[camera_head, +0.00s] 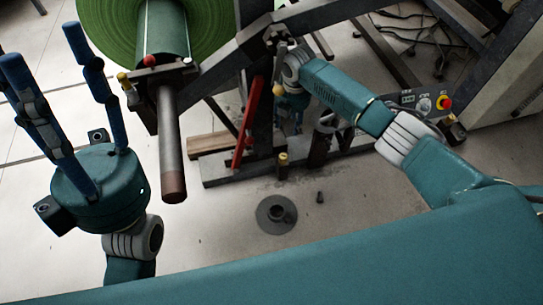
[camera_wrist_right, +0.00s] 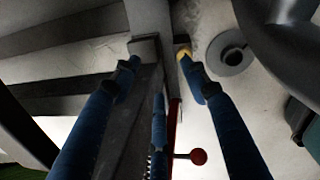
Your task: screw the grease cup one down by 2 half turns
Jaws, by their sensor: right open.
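Small cups with yellow tops are in the head view. One cup (camera_head: 282,158) stands on the machine's low base rail, and another (camera_head: 124,80) is by the roll shaft's bracket. I cannot tell which is grease cup one. In the right wrist view a yellow top (camera_wrist_right: 183,50) shows beside a fingertip, partly hidden; whether they touch is unclear. My right gripper (camera_wrist_right: 158,65) is open with its fingers spread, pointing down toward the rail; in the head view my wrist largely hides it. My left gripper (camera_head: 43,42) is open and empty, fingers up, at the left.
A green roll (camera_head: 215,25) and its shaft (camera_head: 170,140) stand at upper left. A red lever (camera_head: 247,120) rises beside the rail; its likely red ball knob (camera_wrist_right: 198,156) is close to my right fingers. A grey flanged disc (camera_head: 277,214) lies on the open floor.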

